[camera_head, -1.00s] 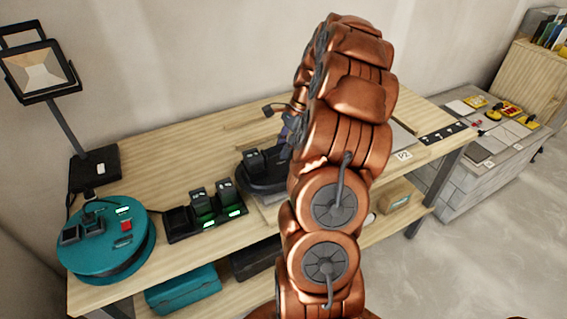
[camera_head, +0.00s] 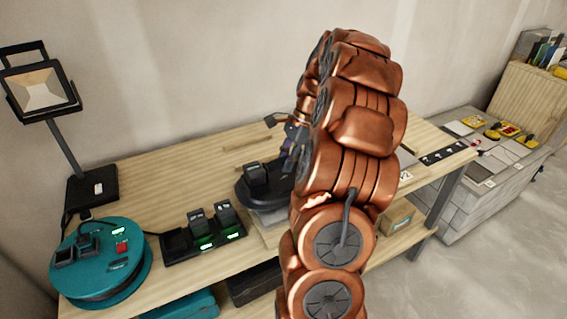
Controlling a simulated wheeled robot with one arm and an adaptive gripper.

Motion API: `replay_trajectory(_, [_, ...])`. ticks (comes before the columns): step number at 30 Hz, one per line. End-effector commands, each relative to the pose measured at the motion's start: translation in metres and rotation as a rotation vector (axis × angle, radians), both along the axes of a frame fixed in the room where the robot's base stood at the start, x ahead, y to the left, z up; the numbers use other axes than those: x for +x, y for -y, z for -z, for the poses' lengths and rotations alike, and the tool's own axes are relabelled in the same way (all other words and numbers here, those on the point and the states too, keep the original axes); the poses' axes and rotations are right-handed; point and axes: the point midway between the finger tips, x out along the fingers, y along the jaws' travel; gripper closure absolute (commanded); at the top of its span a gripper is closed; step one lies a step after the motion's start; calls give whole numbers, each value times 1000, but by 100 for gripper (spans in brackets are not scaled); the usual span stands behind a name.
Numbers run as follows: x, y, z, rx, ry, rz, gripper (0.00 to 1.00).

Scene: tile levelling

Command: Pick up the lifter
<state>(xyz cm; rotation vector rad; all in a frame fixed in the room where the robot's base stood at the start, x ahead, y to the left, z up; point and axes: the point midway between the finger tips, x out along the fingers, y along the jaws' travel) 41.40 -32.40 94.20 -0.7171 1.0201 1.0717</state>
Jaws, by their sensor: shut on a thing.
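The lifter (camera_head: 258,187), a dark round-based tool with a battery block on top, is in the middle of the workbench, just left of my arm. Its right part is hidden behind my copper-coloured arm. My gripper (camera_head: 289,153) is at the lifter's right upper side, mostly hidden by the arm, and is shut on it. A pale stack or slab (camera_head: 268,217) shows directly under the lifter. I cannot tell whether the lifter touches it or hangs just above it.
A charger with batteries (camera_head: 205,238) and a teal cable reel (camera_head: 100,262) stand left on the workbench (camera_head: 150,185). A work lamp (camera_head: 92,188) stands at the back left. A grey block-built counter (camera_head: 470,195) with small tools is at the right. The bench behind the charger is clear.

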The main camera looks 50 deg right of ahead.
Motion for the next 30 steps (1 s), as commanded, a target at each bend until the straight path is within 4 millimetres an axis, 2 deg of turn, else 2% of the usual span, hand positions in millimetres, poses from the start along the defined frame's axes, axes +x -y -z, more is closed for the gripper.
replay_trajectory(8, [-30,-6,-3,0,4,2,100])
replay_trajectory(21, [-105,-24,-9,1,1,1,100])
replay_trajectory(30, [-136,-30,-13,1,1,-1,100])
